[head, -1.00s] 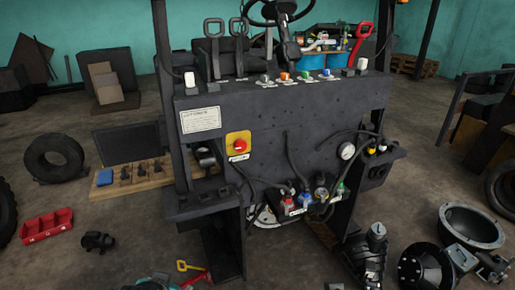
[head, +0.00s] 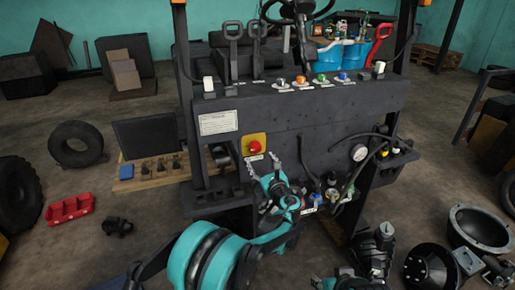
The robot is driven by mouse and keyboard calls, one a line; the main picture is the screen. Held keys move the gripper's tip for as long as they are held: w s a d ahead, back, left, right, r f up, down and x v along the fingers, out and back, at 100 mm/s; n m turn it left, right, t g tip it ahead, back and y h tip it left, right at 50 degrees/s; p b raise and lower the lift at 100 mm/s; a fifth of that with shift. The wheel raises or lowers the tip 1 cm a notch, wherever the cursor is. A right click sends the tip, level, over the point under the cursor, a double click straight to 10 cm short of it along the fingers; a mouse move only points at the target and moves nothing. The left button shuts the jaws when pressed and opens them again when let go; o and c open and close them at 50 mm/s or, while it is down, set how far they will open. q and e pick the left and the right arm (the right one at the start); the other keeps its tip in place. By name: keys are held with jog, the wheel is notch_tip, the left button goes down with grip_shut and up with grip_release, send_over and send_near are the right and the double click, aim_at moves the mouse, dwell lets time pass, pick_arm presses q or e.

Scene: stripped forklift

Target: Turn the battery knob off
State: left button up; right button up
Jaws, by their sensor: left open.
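The forklift's dark front panel (head: 300,115) stands in the middle. A red round knob (head: 254,147) sits on a yellow square plate on the panel's left part, with a small white label below it. Lower down, a cluster of coloured knobs and connectors (head: 318,199) with cables is partly hidden by my left gripper. I cannot tell from labels which knob is the battery one. My left gripper (head: 288,156) is open and empty, its fingers pointing up, just right of and slightly below the yellow plate, apart from the red knob in the picture.
A round white gauge (head: 359,152) and loose black cables hang on the panel's right. Levers (head: 233,45) and small coloured knobs (head: 321,78) line the top. A red tray (head: 69,208), tyres (head: 76,144) and metal housings (head: 432,267) lie on the floor.

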aim_at(256, 149)
pick_arm(q)
jog(key=shift+m, duration=0.3)
jog(key=x, duration=0.2)
jog(key=b+x, duration=0.1)
jog(key=x, duration=0.1)
jog(key=d+x, duration=0.1)
jog(key=x, duration=0.1)
jog(key=shift+w+f, duration=0.15)
jog(key=shift+w, duration=0.15)
jog(key=shift+b+x, duration=0.35)
jog(key=shift+x, duration=0.4)
jog(key=c, duration=1.2)
